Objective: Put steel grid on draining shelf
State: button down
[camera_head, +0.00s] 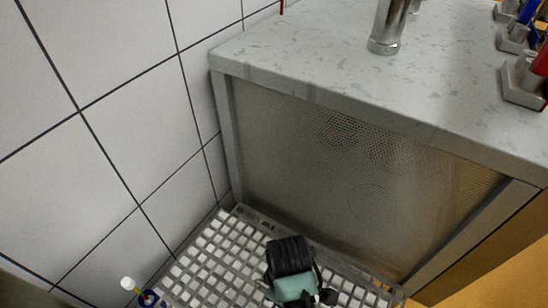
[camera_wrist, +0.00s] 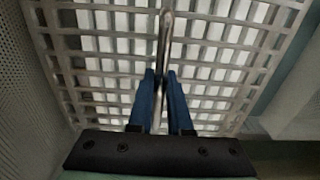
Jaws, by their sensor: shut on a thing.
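The steel grid (camera_wrist: 228,58), a grey lattice with square openings, fills most of the wrist view. It also shows at the bottom of the head view (camera_head: 216,257), beside the tiled wall. My gripper (camera_wrist: 162,78) has its two blue fingers shut on a narrow upright steel bar that appears to belong to the grid. The head view shows the back of my gripper over the lattice, with its fingertips hidden. Pale blocks show through the openings; they may be the draining shelf, but I cannot tell whether the grid touches it.
A steel worktop (camera_head: 290,62) with a perforated panel (camera_head: 335,160) below it stands behind the grid. White tiles (camera_head: 95,150) rise at the left. A white-capped object (camera_head: 128,283) is at lower left. Holders with coloured handles (camera_head: 525,78) and a steel post (camera_head: 388,25) stand on the worktop.

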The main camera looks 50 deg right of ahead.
jog(key=shift+w+f, duration=0.1)
jog(key=shift+f, duration=3.2)
jog(key=c, duration=0.8)
grip_release()
jog(key=shift+f, duration=0.15)
jog(key=shift+c, duration=0.2)
notch_tip(320, 180, up, 12)
jog(key=shift+r, duration=0.1)
